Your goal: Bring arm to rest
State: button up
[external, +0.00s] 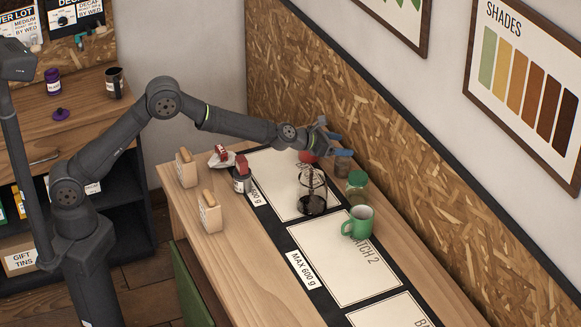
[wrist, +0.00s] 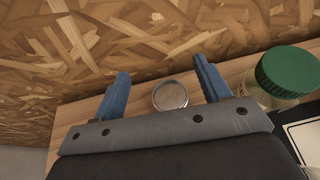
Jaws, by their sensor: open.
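My arm reaches out over the wooden workbench (external: 268,268) in the external view. My gripper (external: 340,145) is near the chipboard wall at the back edge of the bench. In the wrist view my gripper (wrist: 160,85) is open, with its blue fingers apart and nothing held between them. A small round metal-rimmed container (wrist: 170,96) shows beyond the gap between the fingers. Whether it touches them I cannot tell.
A green-lidded jar (external: 357,186) stands near the gripper; it also shows in the wrist view (wrist: 287,75). A green mug (external: 358,222), a French press (external: 312,192) and a red round object (external: 308,157) are close by. The chipboard wall (external: 400,170) bounds the bench. The front mats are clear.

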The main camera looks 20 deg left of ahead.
aim_at(343, 162)
jog(key=shift+f, duration=1.25)
notch_tip(343, 162, down, 4)
jog(key=shift+f, duration=0.1)
jog(key=shift+x, duration=0.9)
jog(key=shift+w+d+f, duration=0.4)
jog(key=shift+d, duration=0.05)
jog(key=shift+a+r, duration=0.1)
